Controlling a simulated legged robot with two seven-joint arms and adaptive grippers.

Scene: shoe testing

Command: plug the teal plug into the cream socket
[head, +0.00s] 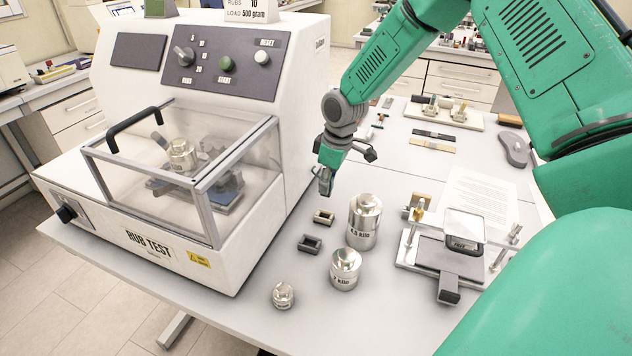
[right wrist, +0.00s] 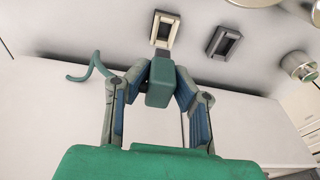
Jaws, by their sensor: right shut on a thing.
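My right gripper (head: 326,184) hangs from above over the table, a little above and behind the cream socket (head: 323,217). In the right wrist view my right gripper (right wrist: 160,85) is shut on the teal plug (right wrist: 160,83), with one finger on each side. The cream socket also shows in the right wrist view (right wrist: 176,32); it is a small block with a dark recess, just past the plug's far end. The plug appears apart from it, but the gap is hard to judge. In the head view the plug is not clearly visible. My left gripper is not in view.
A dark grey socket (head: 310,243) lies beside the cream one. Metal weights (head: 363,222) stand close to the right and front. The rub test machine (head: 190,215) rises at left; a clamp fixture (head: 455,262) stands at right. A green cable (right wrist: 95,65) curls left of the gripper.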

